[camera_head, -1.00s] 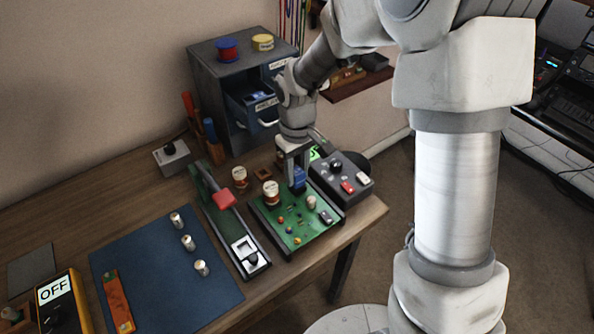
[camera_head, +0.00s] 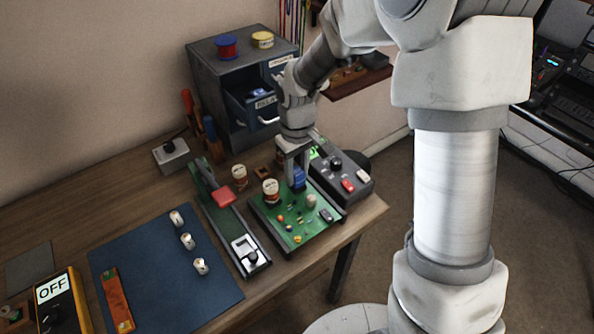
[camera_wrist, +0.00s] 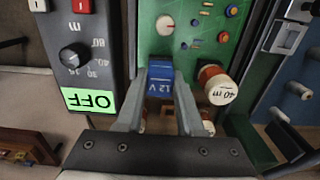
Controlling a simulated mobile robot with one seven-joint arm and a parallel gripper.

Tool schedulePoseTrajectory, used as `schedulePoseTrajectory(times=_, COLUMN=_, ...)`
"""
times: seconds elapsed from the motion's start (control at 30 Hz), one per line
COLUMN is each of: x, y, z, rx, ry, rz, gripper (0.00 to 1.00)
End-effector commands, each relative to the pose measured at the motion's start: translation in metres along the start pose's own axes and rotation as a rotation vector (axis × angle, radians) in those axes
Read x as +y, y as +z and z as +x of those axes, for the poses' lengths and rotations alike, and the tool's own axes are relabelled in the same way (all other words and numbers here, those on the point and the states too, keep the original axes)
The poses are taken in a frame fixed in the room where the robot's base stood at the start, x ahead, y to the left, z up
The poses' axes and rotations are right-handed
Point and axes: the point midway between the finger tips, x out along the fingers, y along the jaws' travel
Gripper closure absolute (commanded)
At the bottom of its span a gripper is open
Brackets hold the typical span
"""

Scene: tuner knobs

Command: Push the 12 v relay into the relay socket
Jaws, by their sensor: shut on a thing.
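The 12 V relay is a blue block (camera_wrist: 160,80) with white "12 V" lettering in the wrist view. It also shows as a small blue block (camera_head: 299,178) under my gripper in the head view. My gripper (camera_wrist: 160,98) is shut on the relay, one finger on each side, pointing down over the back of the green circuit board (camera_head: 272,230). The relay socket cannot be made out; the relay and fingers cover that spot. I cannot tell how far the relay sits into the board.
A cylinder labelled "40 m" (camera_wrist: 221,89) stands close right of the relay in the wrist view. A dark box with a knob and "OFF" display (camera_wrist: 88,99) is close on the left. The blue mat (camera_head: 150,285) has free room.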

Motion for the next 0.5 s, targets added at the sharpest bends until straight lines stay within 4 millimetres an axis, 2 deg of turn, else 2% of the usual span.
schedulePoseTrajectory(times=0.03, x=0.0, y=-0.0001, z=-0.0001, rx=0.0, ry=0.0, rz=0.0, gripper=1.0)
schedulePoseTrajectory(times=0.07, x=0.0, y=-0.0001, z=-0.0001, rx=0.0, ry=0.0, rz=0.0, gripper=0.58)
schedulePoseTrajectory(times=0.2, x=0.0, y=-0.0001, z=-0.0001, rx=0.0, ry=0.0, rz=0.0, gripper=0.33)
schedulePoseTrajectory(times=0.23, x=0.0, y=-0.0001, z=-0.0001, rx=0.0, ry=0.0, rz=0.0, gripper=0.29)
schedulePoseTrajectory(times=0.5, x=0.0, y=-0.0001, z=-0.0004, rx=0.0, ry=0.0, rz=0.0, gripper=0.29)
